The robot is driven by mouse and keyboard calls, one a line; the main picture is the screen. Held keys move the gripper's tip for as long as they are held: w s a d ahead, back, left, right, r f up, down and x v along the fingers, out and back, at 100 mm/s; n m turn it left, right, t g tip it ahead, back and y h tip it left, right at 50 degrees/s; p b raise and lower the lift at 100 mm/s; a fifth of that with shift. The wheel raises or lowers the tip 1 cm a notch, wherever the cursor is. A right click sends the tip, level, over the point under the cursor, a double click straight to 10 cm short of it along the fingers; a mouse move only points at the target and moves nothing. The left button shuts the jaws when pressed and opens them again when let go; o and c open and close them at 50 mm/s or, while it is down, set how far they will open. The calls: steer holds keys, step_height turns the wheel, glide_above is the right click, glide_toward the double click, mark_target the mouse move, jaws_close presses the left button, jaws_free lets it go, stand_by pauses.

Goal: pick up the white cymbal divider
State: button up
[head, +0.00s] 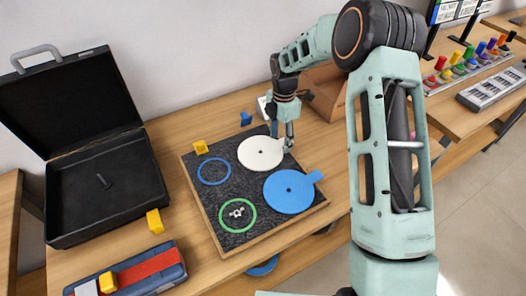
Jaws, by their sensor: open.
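The white cymbal divider (258,153), a flat round disc with a small tab, lies on the upper right part of a dark speckled pad board (205,226) with a wooden edge. My gripper (283,136) points down at the divider's far right rim, near its tab. The gripper is open, with nothing seen held in it. It hides part of the rim and tab. I cannot tell whether the fingers touch the divider.
A blue disc with a tab (290,192) lies close in front of the divider. A blue ring (214,171) and green ring (238,215) are on the board's left. Yellow blocks (201,147) (155,221) sit nearby. An open black case (105,190) stands left; a wooden box (325,92) stands behind right.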

steer(key=shift+f, duration=0.1)
steer(key=shift+c, duration=0.2)
steer(key=c, duration=1.3)
